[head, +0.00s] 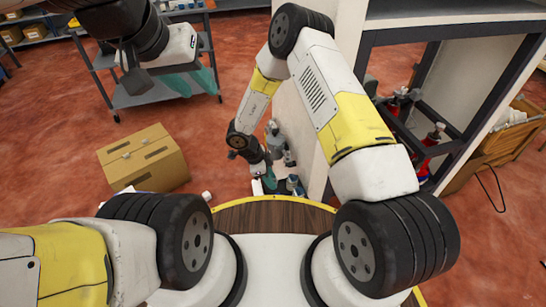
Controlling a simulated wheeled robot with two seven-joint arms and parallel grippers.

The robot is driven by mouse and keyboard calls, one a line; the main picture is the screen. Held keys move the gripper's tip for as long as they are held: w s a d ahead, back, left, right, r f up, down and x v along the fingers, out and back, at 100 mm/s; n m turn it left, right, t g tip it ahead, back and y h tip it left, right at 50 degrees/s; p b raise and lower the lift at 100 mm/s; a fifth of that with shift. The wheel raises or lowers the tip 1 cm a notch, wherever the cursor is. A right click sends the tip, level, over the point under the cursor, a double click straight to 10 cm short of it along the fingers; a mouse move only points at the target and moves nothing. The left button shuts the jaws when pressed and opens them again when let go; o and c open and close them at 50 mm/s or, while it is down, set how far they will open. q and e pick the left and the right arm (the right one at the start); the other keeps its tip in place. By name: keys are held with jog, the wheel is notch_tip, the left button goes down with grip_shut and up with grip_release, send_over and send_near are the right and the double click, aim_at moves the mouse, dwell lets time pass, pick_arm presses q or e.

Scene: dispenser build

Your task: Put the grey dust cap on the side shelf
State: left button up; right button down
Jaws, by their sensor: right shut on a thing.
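My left gripper (192,84) hangs at the upper left, its two teal fingers apart with nothing seen between them. My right gripper (270,178) reaches down beside the white cabinet wall, low in the middle. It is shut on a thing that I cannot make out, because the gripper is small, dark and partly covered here. I cannot pick out the grey dust cap for certain. A grey metal shelf unit (140,98) stands behind my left gripper; whether it is the side shelf I cannot tell.
A cardboard box (145,160) sits on the red floor at the left. A white cabinet (440,12) with a dark frame fills the right. Several grey and white items (277,140) stand close by my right gripper.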

jog(key=shift+w+d+f, duration=0.1)
jog(key=shift+w+d, duration=0.05)
jog(key=shift+w, duration=0.5)
jog(key=shift+w+f, duration=0.2)
jog(key=shift+f, duration=0.7)
jog(key=shift+w+f, duration=0.15)
jog(key=shift+f, duration=0.7)
jog(key=shift+f, duration=0.1)
jog(key=c, duration=1.3)
grip_release()
